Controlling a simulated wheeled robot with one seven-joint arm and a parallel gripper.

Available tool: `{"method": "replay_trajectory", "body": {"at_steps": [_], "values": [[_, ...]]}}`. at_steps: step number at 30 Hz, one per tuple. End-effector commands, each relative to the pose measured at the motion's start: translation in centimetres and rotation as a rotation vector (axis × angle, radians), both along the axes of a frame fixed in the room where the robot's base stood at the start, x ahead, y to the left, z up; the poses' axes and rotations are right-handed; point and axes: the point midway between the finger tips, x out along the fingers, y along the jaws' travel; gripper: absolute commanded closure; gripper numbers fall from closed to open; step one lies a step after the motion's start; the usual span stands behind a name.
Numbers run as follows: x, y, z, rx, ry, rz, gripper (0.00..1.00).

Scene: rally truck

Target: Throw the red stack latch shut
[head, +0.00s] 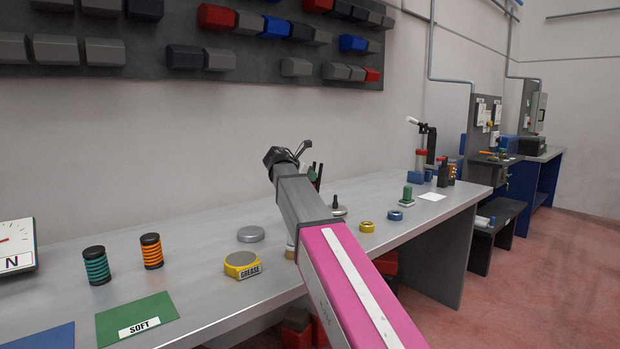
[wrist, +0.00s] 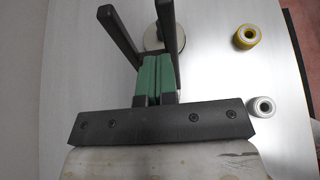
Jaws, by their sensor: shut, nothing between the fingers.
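No part is plainly a red stack latch. A red-and-white stack (head: 421,160) with a black upright and a white-tipped lever stands far back on the bench, too small to read whether any latch is open or shut. A small dark block (head: 446,172) with a red top stands beside it. My gripper (head: 316,172) is raised over the bench's middle, well short of both. In the wrist view its green finger pads (wrist: 152,62) are together and empty, between two black side bars. A round metal piece (wrist: 152,38) is partly hidden behind the bars.
A grey bench (head: 205,248) runs along the wall. On it are a yellow grease tin (head: 242,265), a teal spring (head: 96,266), an orange spring (head: 152,251), a yellow ring (head: 366,226) and a blue ring (head: 395,215). Floor (head: 545,270) at right is clear.

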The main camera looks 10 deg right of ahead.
Motion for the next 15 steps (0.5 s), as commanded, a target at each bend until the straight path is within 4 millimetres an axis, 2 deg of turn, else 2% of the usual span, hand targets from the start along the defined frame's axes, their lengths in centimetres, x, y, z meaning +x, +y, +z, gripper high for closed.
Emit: {"method": "replay_trajectory", "body": {"at_steps": [15], "values": [[2.1, -3.3, 0.1, 0.305, 0.175, -0.002, 1.0]]}}
